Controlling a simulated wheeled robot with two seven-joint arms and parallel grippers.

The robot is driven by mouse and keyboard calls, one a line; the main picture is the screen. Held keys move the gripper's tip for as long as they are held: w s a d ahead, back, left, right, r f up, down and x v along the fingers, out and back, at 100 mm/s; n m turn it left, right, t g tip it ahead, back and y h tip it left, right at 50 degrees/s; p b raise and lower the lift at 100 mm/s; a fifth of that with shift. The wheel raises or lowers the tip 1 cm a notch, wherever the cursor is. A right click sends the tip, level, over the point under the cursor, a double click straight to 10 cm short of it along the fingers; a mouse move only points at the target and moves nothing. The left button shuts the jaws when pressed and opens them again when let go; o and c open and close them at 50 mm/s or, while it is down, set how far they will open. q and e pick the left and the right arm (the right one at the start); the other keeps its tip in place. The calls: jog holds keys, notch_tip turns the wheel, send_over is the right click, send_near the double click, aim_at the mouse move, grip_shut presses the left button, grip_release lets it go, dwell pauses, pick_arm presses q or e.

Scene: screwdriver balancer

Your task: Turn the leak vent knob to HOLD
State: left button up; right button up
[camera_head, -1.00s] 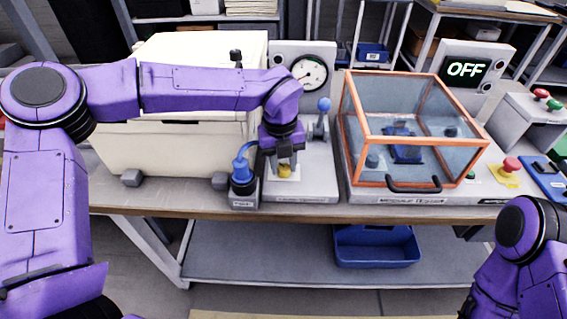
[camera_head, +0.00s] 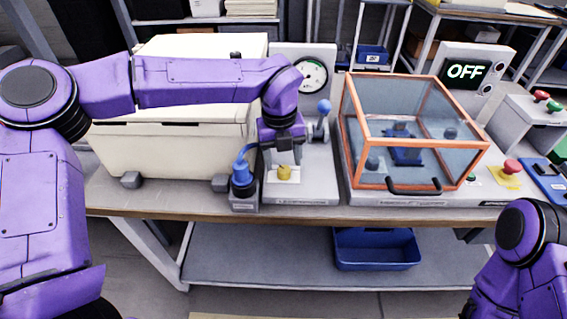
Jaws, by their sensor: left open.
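A small yellow knob (camera_head: 285,173), which I take for the leak vent knob, sits low at the front of a grey panel unit (camera_head: 318,185) on the bench. Its marks are too small to read. My left gripper (camera_head: 283,158) points down just above and behind the knob, open, with nothing seen between its fingers. I cannot tell whether a finger touches the knob. Behind it stand a round dial gauge (camera_head: 312,76), partly covered by my left arm, and a lever with a blue ball top (camera_head: 323,106). My right arm shows at the lower right; its gripper is out of view.
A blue plug-like fitting (camera_head: 242,176) with a cable stands close left of the knob. A cream case (camera_head: 170,150) is further left. An orange-framed clear box (camera_head: 412,140) stands to the right, near a screen reading OFF (camera_head: 468,71) and a red button (camera_head: 512,167).

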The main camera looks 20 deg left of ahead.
aim_at(281, 169)
pick_arm(q)
notch_tip(281, 169, up, 8)
jog(key=shift+s+a, duration=0.15)
jog(key=shift+r, duration=0.1)
